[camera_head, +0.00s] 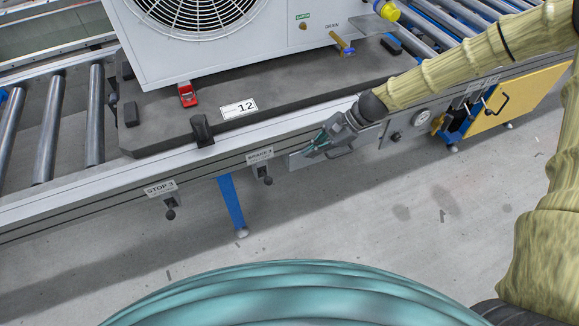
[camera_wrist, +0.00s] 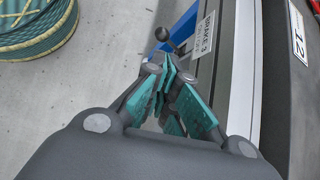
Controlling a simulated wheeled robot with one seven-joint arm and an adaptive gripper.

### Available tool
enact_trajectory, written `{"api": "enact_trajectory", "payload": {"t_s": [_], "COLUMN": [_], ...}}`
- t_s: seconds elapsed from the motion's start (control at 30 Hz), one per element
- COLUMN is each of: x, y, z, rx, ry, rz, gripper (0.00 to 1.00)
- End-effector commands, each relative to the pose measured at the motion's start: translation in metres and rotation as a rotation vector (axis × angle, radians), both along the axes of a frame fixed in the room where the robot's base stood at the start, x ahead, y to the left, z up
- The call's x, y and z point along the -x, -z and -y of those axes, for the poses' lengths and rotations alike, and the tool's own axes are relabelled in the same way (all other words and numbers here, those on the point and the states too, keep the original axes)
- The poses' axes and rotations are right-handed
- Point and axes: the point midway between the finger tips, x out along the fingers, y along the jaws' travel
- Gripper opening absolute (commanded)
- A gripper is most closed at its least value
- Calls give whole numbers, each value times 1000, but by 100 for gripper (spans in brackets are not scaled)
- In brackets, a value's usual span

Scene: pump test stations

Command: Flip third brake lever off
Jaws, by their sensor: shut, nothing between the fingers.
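The third brake lever (camera_head: 266,176) is a small dark lever with a round knob, under the "BRAKE 3" label (camera_head: 260,155) on the conveyor's side rail. Its knob points down, away from the rail. In the wrist view the black knob (camera_wrist: 161,34) shows just beyond my fingertips, next to the label (camera_wrist: 203,38). My gripper (camera_head: 311,151) is right of the lever in the head view, close to the rail and apart from the lever. In the wrist view its teal-padded fingers (camera_wrist: 166,68) are shut together with nothing between them.
The "STOP 3" lever (camera_head: 170,211) hangs farther left on the same rail. A gauge (camera_head: 421,117) and a yellow panel (camera_head: 518,98) are to the right. A blue leg (camera_head: 232,203) stands below the rail.

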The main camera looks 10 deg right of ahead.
Motion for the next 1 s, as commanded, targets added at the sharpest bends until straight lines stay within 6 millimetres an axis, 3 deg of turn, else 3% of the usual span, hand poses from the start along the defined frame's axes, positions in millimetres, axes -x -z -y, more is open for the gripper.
{"api": "enact_trajectory", "payload": {"t_s": [1.0], "x": [8], "y": [92], "z": [-92], "rx": [0], "ry": [-1], "rz": [-1], "gripper": [0]}}
